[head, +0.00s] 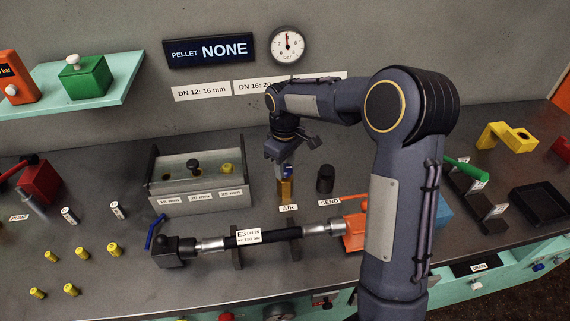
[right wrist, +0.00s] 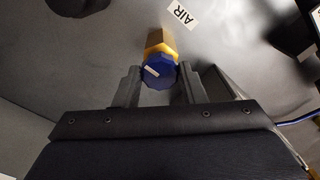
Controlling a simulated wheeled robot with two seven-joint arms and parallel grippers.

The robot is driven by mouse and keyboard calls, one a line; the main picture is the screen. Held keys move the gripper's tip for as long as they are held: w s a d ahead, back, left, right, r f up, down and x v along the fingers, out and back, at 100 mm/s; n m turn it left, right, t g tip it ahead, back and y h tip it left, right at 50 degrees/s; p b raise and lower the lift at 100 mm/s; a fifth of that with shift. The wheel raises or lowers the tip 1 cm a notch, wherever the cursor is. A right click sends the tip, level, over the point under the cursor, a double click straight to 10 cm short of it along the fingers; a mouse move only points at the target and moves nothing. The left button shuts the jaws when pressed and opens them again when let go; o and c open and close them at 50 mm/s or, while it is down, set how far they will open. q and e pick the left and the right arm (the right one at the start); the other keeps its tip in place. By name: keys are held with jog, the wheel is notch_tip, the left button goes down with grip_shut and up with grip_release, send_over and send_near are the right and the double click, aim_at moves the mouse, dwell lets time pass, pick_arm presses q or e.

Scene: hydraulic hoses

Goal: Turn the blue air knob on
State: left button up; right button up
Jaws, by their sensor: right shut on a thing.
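The blue air knob (head: 287,172) sits on top of a brass-coloured valve post (head: 286,190) behind the AIR label (head: 289,208). In the right wrist view the knob (right wrist: 159,72) lies between the two fingers, with the brass body (right wrist: 160,42) beyond it and a small pale mark on its face. My right gripper (head: 284,160) comes down from above and is shut on the knob; it also shows in the right wrist view (right wrist: 159,82). The arm partly hides the bench on the right. My left gripper is not in view.
A dark SEND knob (head: 325,178) stands just right of the air valve. A hose assembly (head: 270,236) lies in front on supports. The bar gauge (head: 288,46) on the wall points near the top.

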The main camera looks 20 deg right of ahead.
aim_at(285, 168)
jog(key=shift+r, duration=0.1)
jog(key=o, duration=1)
notch_tip(285, 168, up, 8)
jog(key=shift+f, duration=0.25)
jog(key=shift+r, duration=0.1)
